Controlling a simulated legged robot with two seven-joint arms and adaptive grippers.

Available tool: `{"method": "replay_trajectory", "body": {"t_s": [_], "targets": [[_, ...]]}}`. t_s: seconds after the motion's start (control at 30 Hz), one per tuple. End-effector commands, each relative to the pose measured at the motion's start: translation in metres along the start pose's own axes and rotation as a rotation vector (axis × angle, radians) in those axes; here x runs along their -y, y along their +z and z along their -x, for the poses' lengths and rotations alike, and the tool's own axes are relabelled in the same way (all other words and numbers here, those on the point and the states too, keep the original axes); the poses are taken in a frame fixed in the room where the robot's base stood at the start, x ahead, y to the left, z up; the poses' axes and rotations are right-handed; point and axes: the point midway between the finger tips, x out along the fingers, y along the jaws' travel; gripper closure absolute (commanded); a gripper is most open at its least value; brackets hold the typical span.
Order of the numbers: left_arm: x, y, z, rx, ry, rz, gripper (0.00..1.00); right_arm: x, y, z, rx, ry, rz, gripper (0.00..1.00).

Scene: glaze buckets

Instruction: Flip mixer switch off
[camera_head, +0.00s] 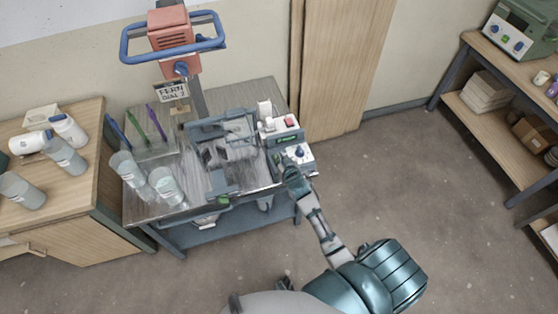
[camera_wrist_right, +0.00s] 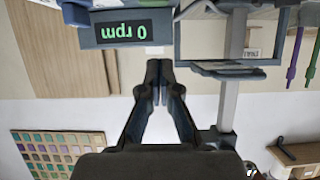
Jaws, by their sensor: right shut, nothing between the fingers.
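A grey control box (camera_head: 282,132) with a green display and a small red switch-like part (camera_head: 289,122) stands at the right end of the bench. In the right wrist view a dark box (camera_wrist_right: 125,33) appears upside down, its green display reading 0 rpm. An orange motor head (camera_head: 172,32) with blue handle bars stands at the back of the bench; its link to the box is unclear. My right gripper (camera_head: 289,170) is beside the front box at the bench's right end; its fingers (camera_wrist_right: 158,74) are together and empty. The switch's position is too small to tell. My left gripper is not seen.
A white box with a blue knob (camera_head: 298,154) sits right by my right gripper. Clear cups (camera_head: 167,187) and a tray with coloured sticks (camera_head: 153,148) stand on the bench's left. A wooden table (camera_head: 75,212) is further left. The floor to the right is free.

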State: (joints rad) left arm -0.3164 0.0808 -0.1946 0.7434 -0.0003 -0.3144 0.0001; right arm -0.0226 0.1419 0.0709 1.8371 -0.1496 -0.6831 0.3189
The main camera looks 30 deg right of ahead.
Motion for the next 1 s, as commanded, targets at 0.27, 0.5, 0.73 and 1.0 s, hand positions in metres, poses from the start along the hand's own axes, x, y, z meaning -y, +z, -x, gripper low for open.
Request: {"method": "replay_trajectory", "body": {"t_s": [0.27, 0.5, 0.73, 1.0], "targets": [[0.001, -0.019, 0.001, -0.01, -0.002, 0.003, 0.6, -0.001, 0.017, -0.045, 0.005, 0.001, 0.001, 1.0], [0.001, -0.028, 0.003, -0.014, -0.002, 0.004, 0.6, 0.0, 0.037, -0.049, 0.001, 0.0, 0.001, 1.0], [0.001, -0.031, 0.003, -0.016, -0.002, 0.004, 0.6, 0.0, 0.04, -0.05, 0.001, 0.0, 0.001, 1.0], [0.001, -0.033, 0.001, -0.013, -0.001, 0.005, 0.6, 0.0, 0.042, -0.05, -0.011, -0.001, 0.0, 1.0]]}}
